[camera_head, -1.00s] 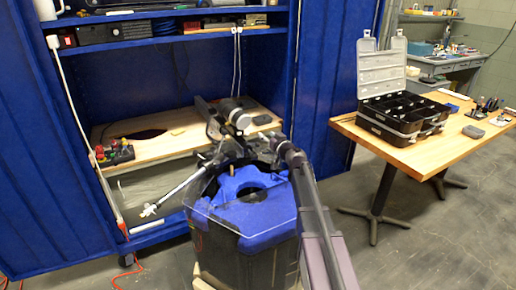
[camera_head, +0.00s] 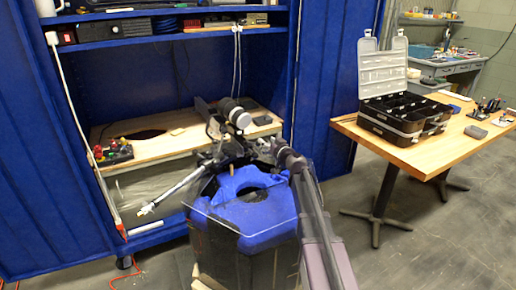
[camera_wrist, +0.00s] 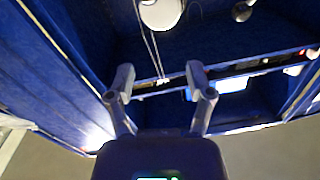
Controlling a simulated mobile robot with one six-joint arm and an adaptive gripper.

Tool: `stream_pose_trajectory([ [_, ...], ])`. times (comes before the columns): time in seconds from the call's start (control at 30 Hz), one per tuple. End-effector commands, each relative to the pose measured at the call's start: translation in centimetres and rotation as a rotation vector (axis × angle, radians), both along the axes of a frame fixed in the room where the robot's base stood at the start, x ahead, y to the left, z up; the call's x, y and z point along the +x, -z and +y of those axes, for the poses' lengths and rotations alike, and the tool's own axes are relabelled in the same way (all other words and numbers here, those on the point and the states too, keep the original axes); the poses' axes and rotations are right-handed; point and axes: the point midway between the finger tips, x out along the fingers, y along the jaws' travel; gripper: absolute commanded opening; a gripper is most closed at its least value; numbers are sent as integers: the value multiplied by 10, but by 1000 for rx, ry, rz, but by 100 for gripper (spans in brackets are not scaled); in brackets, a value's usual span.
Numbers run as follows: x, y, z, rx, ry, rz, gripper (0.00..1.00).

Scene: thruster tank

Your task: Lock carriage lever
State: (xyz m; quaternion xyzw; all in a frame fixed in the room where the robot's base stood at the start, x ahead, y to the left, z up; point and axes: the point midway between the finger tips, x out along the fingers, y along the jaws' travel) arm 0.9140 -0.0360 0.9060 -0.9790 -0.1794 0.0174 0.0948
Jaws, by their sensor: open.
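The thruster tank (camera_head: 262,240) is a black, many-sided tub with a blue top and a round opening, under a clear plate. A silver rod (camera_head: 175,192) with a pale end piece slants down to the left from dark parts at the tank's back edge. A small tan peg (camera_head: 233,171) stands near the opening. I cannot tell which part is the carriage lever. My gripper (camera_wrist: 158,78) is open and empty in the wrist view, its two fingers apart and pointing toward the blue cabinet. In the head view my arm reaches over the tank's right side, and its end is hard to make out against dark parts.
The blue cabinet (camera_head: 322,100) stands behind the tank, with a wooden board (camera_head: 160,148) inside and white cables (camera_head: 238,55) hanging. A wooden table (camera_head: 432,158) at right bears a black organiser case (camera_head: 400,118) with its lid up. Grey floor is open between tank and table.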

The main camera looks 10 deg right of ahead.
Motion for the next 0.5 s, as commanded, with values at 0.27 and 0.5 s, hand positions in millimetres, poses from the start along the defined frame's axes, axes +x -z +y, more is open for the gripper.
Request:
stream_pose_trajectory([
  [0.27, 0, 26, 0, 0, 0, 0, 68],
  [0.5, 0, 44, 0, 0, 0, 0, 68],
])
